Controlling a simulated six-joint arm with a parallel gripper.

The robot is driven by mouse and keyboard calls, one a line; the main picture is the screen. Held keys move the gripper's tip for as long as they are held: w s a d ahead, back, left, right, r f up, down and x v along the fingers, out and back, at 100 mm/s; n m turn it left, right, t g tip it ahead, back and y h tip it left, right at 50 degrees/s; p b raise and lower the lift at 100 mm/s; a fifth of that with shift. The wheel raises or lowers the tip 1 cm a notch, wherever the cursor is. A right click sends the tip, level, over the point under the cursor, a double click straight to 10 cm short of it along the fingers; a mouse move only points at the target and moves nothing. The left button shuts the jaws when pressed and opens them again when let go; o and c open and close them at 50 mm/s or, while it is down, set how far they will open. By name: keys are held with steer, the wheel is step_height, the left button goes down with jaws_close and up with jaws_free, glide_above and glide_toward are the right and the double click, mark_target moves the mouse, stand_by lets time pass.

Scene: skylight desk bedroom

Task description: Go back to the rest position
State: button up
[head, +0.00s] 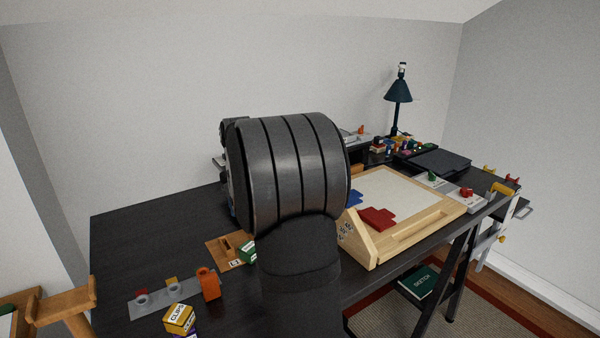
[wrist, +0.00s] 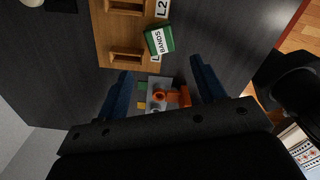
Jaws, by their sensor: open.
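My gripper (wrist: 162,70) is open in the wrist view, its two dark blue fingers apart with nothing held between them. Beyond and between the fingers are a grey strip (wrist: 155,82) and an orange bracket-like part (wrist: 172,97). A green and white box marked BANDS (wrist: 159,40) lies past the fingertips, on or against a wooden board with slots (wrist: 125,28). In the head view my dark arm fills the middle and hides most of my gripper. The green box (head: 247,252) and the orange part (head: 208,284) show left of the arm.
The black desk (head: 130,225) has clear room at its left. A yellow CLIPS box (head: 179,318) stands at the front. A wooden tilted board (head: 435,205) with red and blue pieces is right of my arm. A dark lamp (head: 398,92) stands at the back right.

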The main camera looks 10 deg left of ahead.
step_height(320, 180, down, 11)
steer(key=shift+f, duration=0.2)
step_height(320, 180, up, 2)
steer(key=shift+r, duration=1.05)
